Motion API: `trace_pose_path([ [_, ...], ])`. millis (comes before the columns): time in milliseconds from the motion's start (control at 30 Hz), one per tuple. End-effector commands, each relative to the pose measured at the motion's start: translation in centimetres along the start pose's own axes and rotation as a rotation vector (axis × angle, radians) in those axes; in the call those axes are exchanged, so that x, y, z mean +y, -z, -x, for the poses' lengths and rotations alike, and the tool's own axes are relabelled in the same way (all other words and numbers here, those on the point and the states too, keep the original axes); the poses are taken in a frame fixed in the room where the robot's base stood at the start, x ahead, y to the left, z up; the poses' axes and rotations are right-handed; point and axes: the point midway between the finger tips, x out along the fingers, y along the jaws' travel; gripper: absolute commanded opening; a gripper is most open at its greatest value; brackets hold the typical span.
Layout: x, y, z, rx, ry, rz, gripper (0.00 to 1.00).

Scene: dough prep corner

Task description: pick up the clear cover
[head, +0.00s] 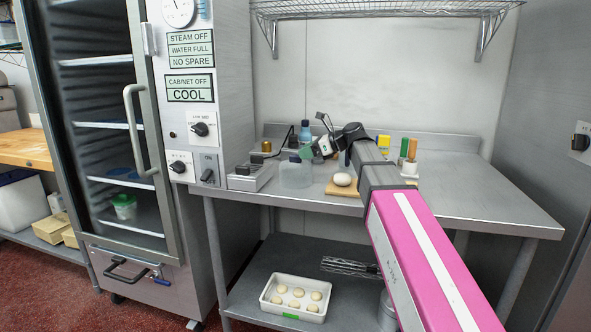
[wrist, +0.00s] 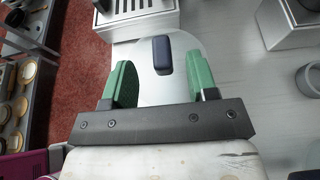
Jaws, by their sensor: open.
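The clear cover (head: 296,175) is a see-through, box-like piece standing on the steel table, left of a dough ball on a board. In the wrist view the cover (wrist: 150,90) is a pale, rounded shape with a dark blue handle (wrist: 162,55) on top. My gripper (head: 307,153) has green fingers and is above the cover in the head view. In the wrist view my gripper (wrist: 160,83) is open, with one finger to each side of the handle's line. The handle shows just beyond the gap, and nothing is held. Whether the fingers touch the cover I cannot tell.
A metal box (head: 250,178) stands left of the cover. The dough ball (head: 342,179) on its board is close on the right. A blue bottle (head: 305,130) and colored-handled tools (head: 384,144) stand behind. The table's right side (head: 480,200) is clear.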

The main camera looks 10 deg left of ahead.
Motion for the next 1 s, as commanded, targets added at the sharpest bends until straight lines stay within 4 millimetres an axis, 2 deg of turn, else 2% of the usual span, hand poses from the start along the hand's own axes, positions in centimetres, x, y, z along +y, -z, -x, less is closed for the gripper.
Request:
trace_pose_path([
  [233,-0.2,0.4,-3.4,0.0,-0.001,0.001,0.53],
  [500,-0.1,0.4,-3.9,0.0,0.0,0.0,0.53],
  [533,-0.1,0.4,-3.9,0.0,0.0,0.0,0.47],
  [667,-0.1,0.4,-3.9,0.0,0.0,0.0,0.04],
  [700,-0.1,0.4,-3.9,0.0,0.0,0.0,0.0],
  [1000,-0.1,0.3,-3.8,0.0,0.0,0.0,0.0],
])
